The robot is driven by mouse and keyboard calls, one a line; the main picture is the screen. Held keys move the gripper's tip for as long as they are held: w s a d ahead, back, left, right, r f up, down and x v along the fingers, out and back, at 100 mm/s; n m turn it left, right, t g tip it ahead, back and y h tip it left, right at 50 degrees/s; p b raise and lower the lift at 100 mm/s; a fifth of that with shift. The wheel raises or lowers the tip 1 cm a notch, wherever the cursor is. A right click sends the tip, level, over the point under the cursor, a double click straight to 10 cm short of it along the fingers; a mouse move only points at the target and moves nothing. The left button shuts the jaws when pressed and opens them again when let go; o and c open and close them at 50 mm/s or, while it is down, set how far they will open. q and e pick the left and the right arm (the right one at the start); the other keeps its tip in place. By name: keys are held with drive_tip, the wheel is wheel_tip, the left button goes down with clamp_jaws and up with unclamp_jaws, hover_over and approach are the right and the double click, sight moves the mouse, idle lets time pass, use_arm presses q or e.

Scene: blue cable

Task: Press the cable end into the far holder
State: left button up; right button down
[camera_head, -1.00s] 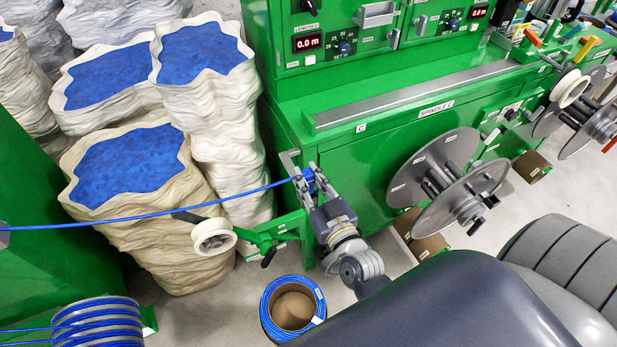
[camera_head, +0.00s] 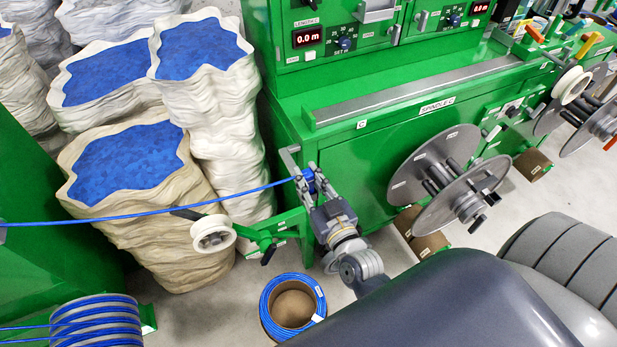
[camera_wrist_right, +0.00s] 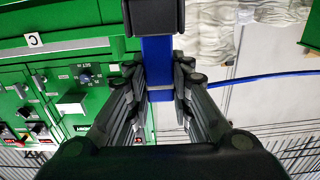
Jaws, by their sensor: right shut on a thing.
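My right gripper (camera_head: 310,182) is shut on the end of the blue cable (camera_head: 150,217), at the left front corner of the green machine. The cable runs from there to the left edge of the head view. In the right wrist view, a blue piece (camera_wrist_right: 158,55) sits between the fingers of the right gripper (camera_wrist_right: 160,85), and the cable (camera_wrist_right: 265,78) leads off to the right. A grey upright bracket (camera_head: 288,160), possibly the far holder, stands right behind the fingertips. The fingers hide whether the cable end is in it. My left gripper is not in view.
A white roll (camera_head: 212,234) on a green arm stands below the cable. A blue cable coil (camera_head: 318,290) lies on the floor in front. Wrapped sacks with blue tops (camera_head: 125,160) stand behind the cable. A large grey spool (camera_head: 430,165) is on the machine's front.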

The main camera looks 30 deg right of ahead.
drive_tip(key=shift+f+b, duration=0.5)
drive_tip(key=shift+f, duration=0.3)
idle(0.4)
drive_tip(key=c, duration=1.3)
unclamp_jaws()
drive_tip(key=shift+c, duration=0.2)
drive_tip(key=s+p, duration=0.1)
drive_tip(key=s, duration=0.7)
drive_tip(key=shift+a+p, duration=0.25)
drive_tip(key=shift+p, duration=0.15)
